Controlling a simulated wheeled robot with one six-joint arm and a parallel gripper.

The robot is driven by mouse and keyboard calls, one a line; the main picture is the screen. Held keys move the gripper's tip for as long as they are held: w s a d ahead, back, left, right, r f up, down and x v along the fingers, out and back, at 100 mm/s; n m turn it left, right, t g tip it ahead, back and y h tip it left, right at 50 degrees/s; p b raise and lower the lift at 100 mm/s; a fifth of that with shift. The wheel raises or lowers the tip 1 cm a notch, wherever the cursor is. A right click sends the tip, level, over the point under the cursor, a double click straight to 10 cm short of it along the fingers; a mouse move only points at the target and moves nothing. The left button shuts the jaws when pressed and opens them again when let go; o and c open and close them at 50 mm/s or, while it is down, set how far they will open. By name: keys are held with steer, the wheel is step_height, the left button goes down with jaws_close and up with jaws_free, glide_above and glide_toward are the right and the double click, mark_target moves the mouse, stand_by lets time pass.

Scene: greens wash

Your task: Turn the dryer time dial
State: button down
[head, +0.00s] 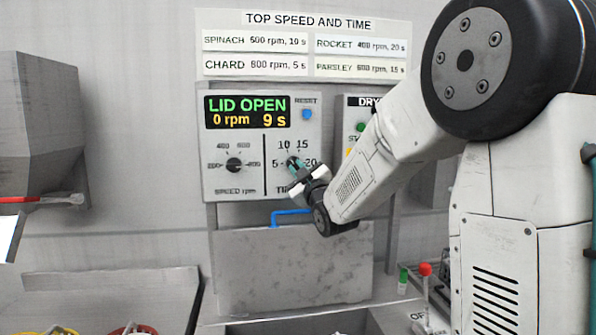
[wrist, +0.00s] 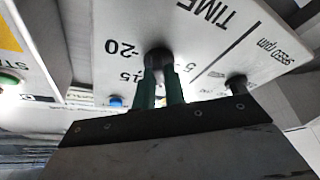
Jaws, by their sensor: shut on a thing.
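The time dial (wrist: 157,58) is a dark round knob on the white control panel (head: 216,150), with marks 5, 10, 15 and 20 around it. My gripper (head: 297,166) is at the dial in the head view and hides most of it. In the wrist view the green fingers of my gripper (wrist: 160,80) are shut on the dial, one on each side. The display (head: 247,112) reads LID OPEN, 0 rpm, 9 s.
The speed dial (head: 234,165) sits left of the time dial, and the blue reset button (head: 307,114) is above it. A chart of speeds and times (head: 306,46) hangs above. A raised grey lid (head: 290,268) with a blue handle (head: 290,215) is below the panel.

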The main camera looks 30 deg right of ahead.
steer(key=n, duration=0.2)
steer(key=n+g+y, duration=0.1)
steer(key=n, duration=0.1)
steer(key=n+y, duration=0.1)
steer(key=n, duration=0.1)
steer(key=shift+d+r+n+g, duration=0.2)
steer(key=shift+r+n+g, duration=0.05)
steer(key=shift+n+g, duration=0.05)
steer(key=n+g, duration=0.1)
steer(key=n, duration=0.1)
steer(key=n+y, duration=0.1)
steer(key=n, duration=0.2)
steer(key=shift+r+g, duration=0.2)
steer(key=shift+g, duration=0.2)
steer(key=c, duration=1.5)
jaws_free()
steer(key=shift+o, duration=0.2)
steer(key=shift+s, duration=0.1)
steer(key=s, duration=0.7)
steer(key=shift+s+d+n, duration=0.3)
steer(key=shift+s, duration=0.05)
